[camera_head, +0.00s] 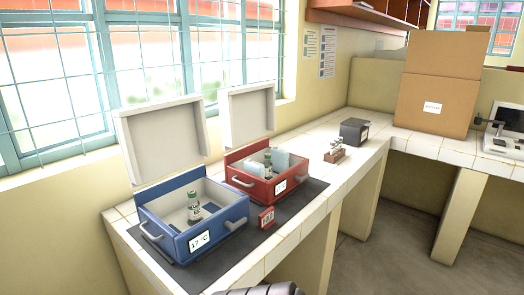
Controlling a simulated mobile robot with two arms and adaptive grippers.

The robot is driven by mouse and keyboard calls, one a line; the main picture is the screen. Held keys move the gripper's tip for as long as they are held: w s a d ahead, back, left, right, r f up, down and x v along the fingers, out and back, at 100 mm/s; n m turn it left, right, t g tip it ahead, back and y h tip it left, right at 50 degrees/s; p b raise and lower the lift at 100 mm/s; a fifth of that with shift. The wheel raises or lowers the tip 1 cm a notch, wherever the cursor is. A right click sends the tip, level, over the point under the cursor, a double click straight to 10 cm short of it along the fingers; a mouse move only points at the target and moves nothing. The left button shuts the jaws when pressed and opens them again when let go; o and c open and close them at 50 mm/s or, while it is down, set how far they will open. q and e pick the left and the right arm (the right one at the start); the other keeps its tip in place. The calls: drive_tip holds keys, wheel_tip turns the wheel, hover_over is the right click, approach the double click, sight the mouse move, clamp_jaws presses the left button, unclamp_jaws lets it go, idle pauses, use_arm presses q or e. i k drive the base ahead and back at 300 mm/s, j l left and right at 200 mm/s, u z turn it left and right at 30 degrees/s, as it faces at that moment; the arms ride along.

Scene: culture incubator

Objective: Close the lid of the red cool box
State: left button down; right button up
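The red cool box (271,180) stands on a dark mat on the tiled counter, with a white label on its front and pale handles. Its white lid (247,113) is open and stands upright at the back, by the window. Neither of my grippers shows clearly. A grey ribbed part at the bottom edge looks like a part of my own body.
A blue cool box (200,238) labelled 17 °C stands left of the red one, its white lid (161,138) also open. A small red display (266,218) is in front. A rack (335,152), a dark box (354,131) and a cardboard box (436,95) stand farther right.

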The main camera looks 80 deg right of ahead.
sight(248, 113)
drive_tip(key=z, duration=2.75)
